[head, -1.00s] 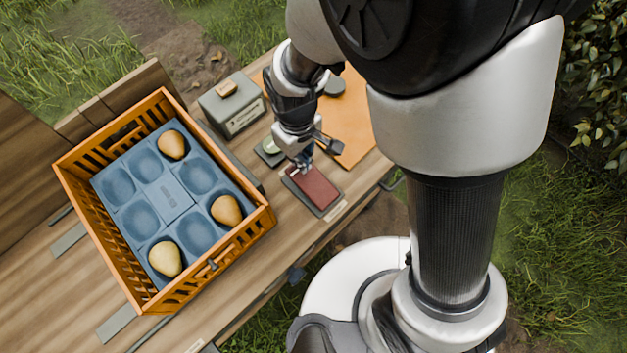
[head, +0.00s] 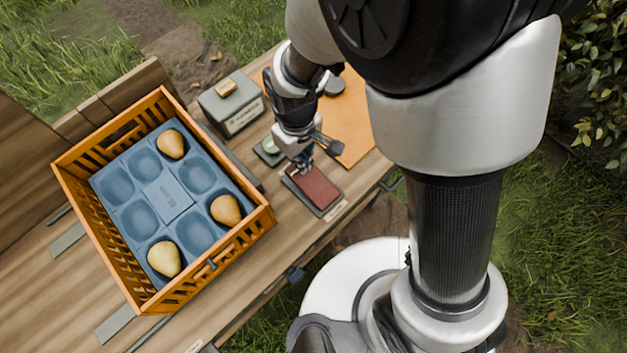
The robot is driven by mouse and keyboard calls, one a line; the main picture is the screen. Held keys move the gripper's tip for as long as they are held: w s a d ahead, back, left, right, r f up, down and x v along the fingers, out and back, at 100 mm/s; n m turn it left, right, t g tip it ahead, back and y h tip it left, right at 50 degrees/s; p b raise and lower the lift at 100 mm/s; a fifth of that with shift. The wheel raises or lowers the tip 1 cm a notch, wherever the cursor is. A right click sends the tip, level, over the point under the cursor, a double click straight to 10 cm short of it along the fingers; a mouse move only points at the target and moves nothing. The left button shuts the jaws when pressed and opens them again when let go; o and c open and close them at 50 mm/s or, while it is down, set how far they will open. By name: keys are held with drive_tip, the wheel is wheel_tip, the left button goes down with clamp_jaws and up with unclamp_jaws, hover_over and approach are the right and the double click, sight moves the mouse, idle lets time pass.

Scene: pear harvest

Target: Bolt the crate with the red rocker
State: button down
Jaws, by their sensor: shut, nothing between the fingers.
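The orange crate (head: 88,247) stands on the wooden bench at the left, with a blue tray (head: 166,203) inside holding three pears (head: 225,210). The red rocker (head: 316,187) sits in a dark base on the bench to the right of the crate. My gripper (head: 303,167) points down at the far left end of the rocker, shut and empty. Its fingertips are at or just above the rocker's surface; I cannot tell if they touch. No bolt can be made out clearly at the crate.
A grey box (head: 232,112) with a label and a small wooden block on top stands behind the rocker. An orange mat (head: 352,125) lies at the right. Bare bench (head: 60,295) is in front of the crate.

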drive_tip(key=shift+f+b, duration=0.8)
drive_tip(key=shift+f, duration=0.75)
idle(0.4)
wheel_tip(320, 180, up, 7)
drive_tip(key=p, duration=0.6)
drive_tip(key=shift+r, duration=0.1)
idle(0.7)
drive_tip(key=s+d+r+m+t, duration=0.25)
drive_tip(key=d+r+m, duration=0.35)
drive_tip(key=d+r, duration=1.05)
drive_tip(key=s+d+r+m+t, duration=0.2)
drive_tip(key=s+d+r+m, duration=0.2)
drive_tip(key=s+r, duration=0.2)
drive_tip(key=shift+s+r, duration=0.35)
drive_tip(key=shift+s, duration=0.1)
